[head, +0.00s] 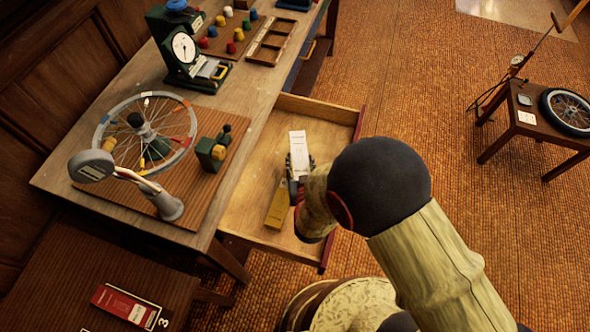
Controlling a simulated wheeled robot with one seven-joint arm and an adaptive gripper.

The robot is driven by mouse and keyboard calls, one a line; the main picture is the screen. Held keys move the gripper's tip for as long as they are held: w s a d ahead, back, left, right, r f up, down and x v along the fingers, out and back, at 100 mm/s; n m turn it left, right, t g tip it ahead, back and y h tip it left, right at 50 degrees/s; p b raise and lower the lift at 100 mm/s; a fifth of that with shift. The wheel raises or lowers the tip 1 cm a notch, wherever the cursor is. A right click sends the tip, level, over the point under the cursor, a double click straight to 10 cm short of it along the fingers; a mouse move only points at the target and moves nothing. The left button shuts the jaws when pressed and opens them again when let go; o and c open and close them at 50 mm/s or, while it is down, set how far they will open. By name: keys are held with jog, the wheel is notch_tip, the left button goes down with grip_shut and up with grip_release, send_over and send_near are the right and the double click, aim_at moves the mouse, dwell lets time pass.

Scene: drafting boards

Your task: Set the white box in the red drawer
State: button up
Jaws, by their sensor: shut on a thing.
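The white box (299,154) is a slim upright-looking pale carton at the end of my arm. My gripper (297,181) is shut on its lower end, and the arm's wrist partly hides the fingers. Both appear over the open drawer (256,196), which has a bare wood interior and a dark red front edge, seen at right. A yellow-tan box (278,210) lies in the drawer just below my gripper. I cannot tell how high the white box is above the drawer floor.
The workbench (75,195) bears a spoked wheel (187,112), a green dial device (183,48) and a wooden tray (288,30). A red and white box (127,304) lies on a brown surface at bottom left. A small table (535,132) with a tyred wheel stands at right.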

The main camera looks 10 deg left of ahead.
jog(key=shift+w+a+f, duration=0.25)
jog(key=shift+a+f, duration=0.45)
jog(key=shift+f, duration=0.05)
jog(key=f, duration=0.1)
jog(key=f+b, duration=0.2)
jog(key=shift+w+a+f, duration=0.1)
jog(key=shift+a+f, duration=0.1)
jog(key=shift+a, duration=0.05)
jog(key=shift+c, duration=0.7)
jog(key=shift+d+f, duration=0.1)
jog(key=shift+f, duration=0.2)
grip_shut()
jog(key=o, duration=1.1)
grip_release()
jog(key=o, duration=0.4)
jog(key=shift+r, duration=0.2)
jog(key=p+v, duration=0.2)
jog(key=v, duration=0.5)
jog(key=shift+s, duration=0.3)
